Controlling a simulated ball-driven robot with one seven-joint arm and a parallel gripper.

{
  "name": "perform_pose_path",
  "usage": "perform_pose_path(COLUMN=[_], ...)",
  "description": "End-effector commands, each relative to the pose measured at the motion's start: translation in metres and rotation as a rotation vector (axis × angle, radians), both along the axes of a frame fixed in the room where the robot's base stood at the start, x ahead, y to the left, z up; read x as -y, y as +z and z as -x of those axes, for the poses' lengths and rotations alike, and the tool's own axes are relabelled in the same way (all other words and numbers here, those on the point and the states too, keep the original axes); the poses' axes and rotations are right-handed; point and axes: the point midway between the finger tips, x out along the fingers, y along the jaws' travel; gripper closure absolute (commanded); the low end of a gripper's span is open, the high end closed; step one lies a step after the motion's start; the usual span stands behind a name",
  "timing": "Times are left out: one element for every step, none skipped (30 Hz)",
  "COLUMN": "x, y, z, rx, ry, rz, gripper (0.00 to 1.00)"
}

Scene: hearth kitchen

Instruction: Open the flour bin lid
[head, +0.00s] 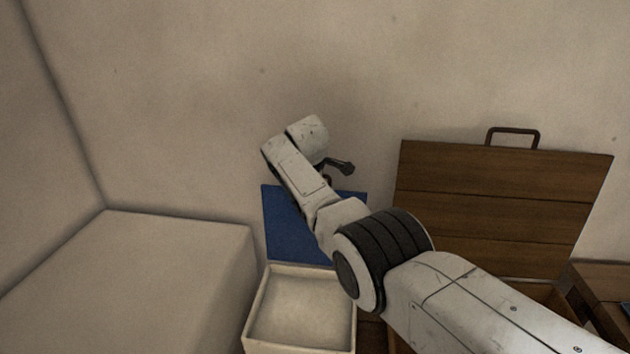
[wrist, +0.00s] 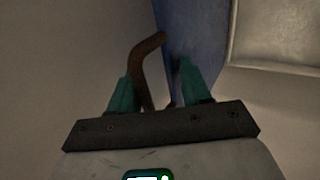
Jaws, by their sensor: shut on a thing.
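The flour bin (head: 249,318) is a pale box with whitish contents, low in the middle of the head view. Its blue lid (head: 284,230) stands raised, roughly upright, at the bin's back edge near the wall. The lid also shows in the wrist view (wrist: 190,40). A bent brown handle (wrist: 148,62) rises between the teal fingers of my gripper (wrist: 155,84), beside the blue lid. My gripper is shut on this handle. In the head view my gripper (head: 333,172) is at the lid's top edge, and my arm hides the lid's right part.
A wooden chest with a raised plank lid (head: 490,200) and a brown handle (head: 513,131) stands on the right. A pale block (head: 130,275) fills the lower left. The wall (head: 200,110) is close behind. A wooden surface (head: 605,285) shows at far right.

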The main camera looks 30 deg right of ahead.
Motion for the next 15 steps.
perform_pose_path(x=[-0.001,-0.001,-0.002,-0.002,-0.003,-0.004,-0.005,-0.006,-0.007,-0.007,-0.008,-0.009,-0.01,-0.012,-0.013], y=[-0.004,-0.003,-0.001,0.0,0.002,0.005,0.007,0.01,0.014,0.017,0.02,0.024,0.027,0.031,0.035], z=[0.002,0.002,0.002,0.003,0.003,0.003,0.004,0.005,0.006,0.007,0.009,0.011,0.012,0.014,0.016], rx=[-0.007,-0.007,-0.007,-0.007,-0.005,-0.004,-0.002,-0.001,0.0,0.002,0.002,0.003,0.003,0.004,0.003], ry=[-0.001,-0.001,0.0,0.0,0.0,0.001,0.001,0.001,0.002,0.002,0.002,0.001,0.001,0.001,0.001], rz=[-0.003,-0.003,-0.002,-0.002,-0.002,-0.002,-0.002,-0.002,-0.002,0.0,0.0,0.0,0.0,0.001,0.0], gripper=[0.62,0.62,0.62,0.62,0.62,0.62,0.62,0.62,0.62,0.62,0.62,0.62,0.62,0.62,0.62])
